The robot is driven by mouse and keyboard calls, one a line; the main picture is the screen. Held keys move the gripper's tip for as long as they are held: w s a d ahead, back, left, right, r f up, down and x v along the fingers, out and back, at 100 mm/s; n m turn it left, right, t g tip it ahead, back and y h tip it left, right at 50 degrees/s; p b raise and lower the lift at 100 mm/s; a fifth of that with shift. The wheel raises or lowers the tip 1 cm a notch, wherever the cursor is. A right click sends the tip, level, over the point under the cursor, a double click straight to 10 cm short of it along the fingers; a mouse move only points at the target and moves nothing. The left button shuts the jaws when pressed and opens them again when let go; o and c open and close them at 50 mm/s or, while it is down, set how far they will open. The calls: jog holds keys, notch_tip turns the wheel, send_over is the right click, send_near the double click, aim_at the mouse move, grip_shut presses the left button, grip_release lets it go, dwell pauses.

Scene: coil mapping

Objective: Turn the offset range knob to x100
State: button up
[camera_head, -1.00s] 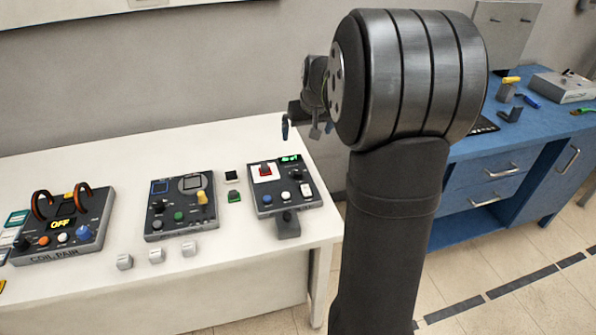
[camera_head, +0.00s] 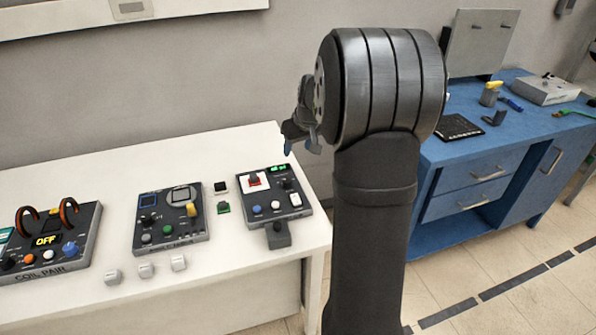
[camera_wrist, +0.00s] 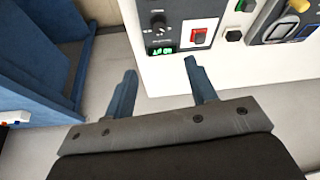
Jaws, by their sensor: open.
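Several control boxes stand on the white bench. The right box (camera_head: 273,221) has a green display (camera_head: 278,168), a red switch on a white plate (camera_head: 253,181), a black knob (camera_head: 286,184) and several buttons. In the wrist view the black knob (camera_wrist: 158,23) lies above the green display (camera_wrist: 163,51). I cannot read which knob is the offset range or where it points. My gripper (camera_head: 288,145) is above and behind the right box in the head view, apart from it. In the wrist view its two blue fingers (camera_wrist: 161,80) are spread with nothing between them.
The middle box (camera_head: 172,234) has a screen, a dial and a yellow knob. The coil pair box (camera_head: 80,255) reads OFF. Small white cubes (camera_head: 147,271) lie along the bench front. A blue cabinet (camera_head: 475,190) stands to the right past a floor gap.

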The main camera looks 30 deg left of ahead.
aim_at(288, 181)
jog(key=shift+n, duration=0.4)
jog(key=x, duration=1.9)
jog(key=shift+w+f, duration=0.2)
jog(key=shift+f, duration=0.05)
jog(key=c, duration=1)
